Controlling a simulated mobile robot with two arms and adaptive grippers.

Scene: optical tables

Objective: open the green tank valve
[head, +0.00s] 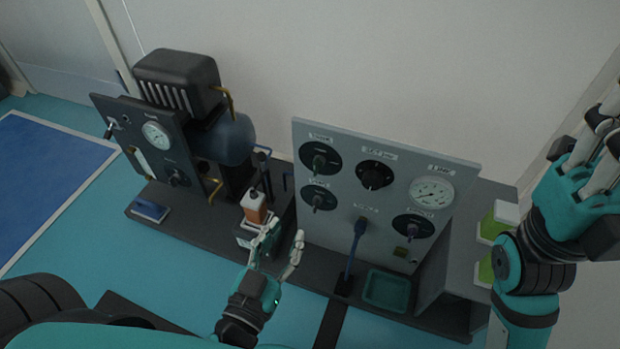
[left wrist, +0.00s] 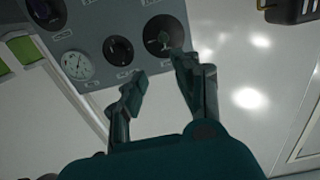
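A grey upright panel (head: 345,225) carries several round dials with knobs; their labels are too small to read. The upper left dial has a dark green lever knob (head: 319,161), also seen in the left wrist view (left wrist: 163,39). Similar knobs sit at the lower left (head: 317,199) and lower right (head: 414,227). My left gripper (head: 288,233) is open and empty, left of and in front of the panel. In the left wrist view its fingers (left wrist: 158,74) reach towards the upper left dial; contact cannot be told. My right gripper (head: 597,140) is raised at the right edge, its fingertips partly cut off.
A black knob (head: 374,176) and a white gauge (head: 431,192) share the panel's top row. A blue lever (head: 355,248) and a green tray (head: 387,290) are at its front. A dark machine (head: 180,130) and an orange-white bottle (head: 254,207) stand left. Green containers (head: 497,222) stand right.

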